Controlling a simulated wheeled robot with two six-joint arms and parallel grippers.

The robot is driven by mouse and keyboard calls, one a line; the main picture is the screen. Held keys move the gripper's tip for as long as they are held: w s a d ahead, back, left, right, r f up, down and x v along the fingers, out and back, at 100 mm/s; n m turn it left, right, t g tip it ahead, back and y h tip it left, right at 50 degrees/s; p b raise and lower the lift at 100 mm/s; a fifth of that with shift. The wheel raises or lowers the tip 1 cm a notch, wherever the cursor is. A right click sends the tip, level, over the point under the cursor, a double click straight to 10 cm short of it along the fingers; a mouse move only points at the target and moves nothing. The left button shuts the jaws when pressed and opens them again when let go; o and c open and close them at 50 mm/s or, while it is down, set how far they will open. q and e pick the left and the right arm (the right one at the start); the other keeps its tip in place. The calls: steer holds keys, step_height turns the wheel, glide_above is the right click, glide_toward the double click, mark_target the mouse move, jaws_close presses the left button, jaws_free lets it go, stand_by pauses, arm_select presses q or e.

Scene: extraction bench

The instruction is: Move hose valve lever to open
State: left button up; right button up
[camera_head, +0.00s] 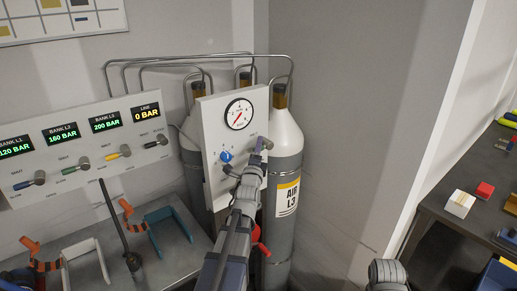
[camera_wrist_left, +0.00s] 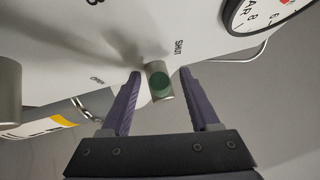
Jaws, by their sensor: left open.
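My left gripper (camera_head: 262,143) is at the right side of the white gauge panel (camera_head: 217,108) in the head view. In the wrist view the left gripper (camera_wrist_left: 160,76) is open, with its purple fingers on either side of a short metal cylinder with a dark green end (camera_wrist_left: 160,82). This appears to be the valve lever, seen end-on, close to the panel face. The label SHUT is beside it and another label, seemingly OPEN, is to the left. I cannot tell whether a finger touches it. In the head view my gripper and arm hide most of the lever.
A round gauge (camera_head: 239,114) and a blue knob (camera_head: 226,156) are on the panel. Gas cylinders (camera_head: 286,155) stand behind it. A display panel with several levers (camera_head: 82,150) is at left, above a grey bench (camera_head: 168,262). A dark table (camera_head: 455,212) is at right.

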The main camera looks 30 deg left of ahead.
arm_select(q)
steer(key=shift+c, duration=0.4)
jaws_close()
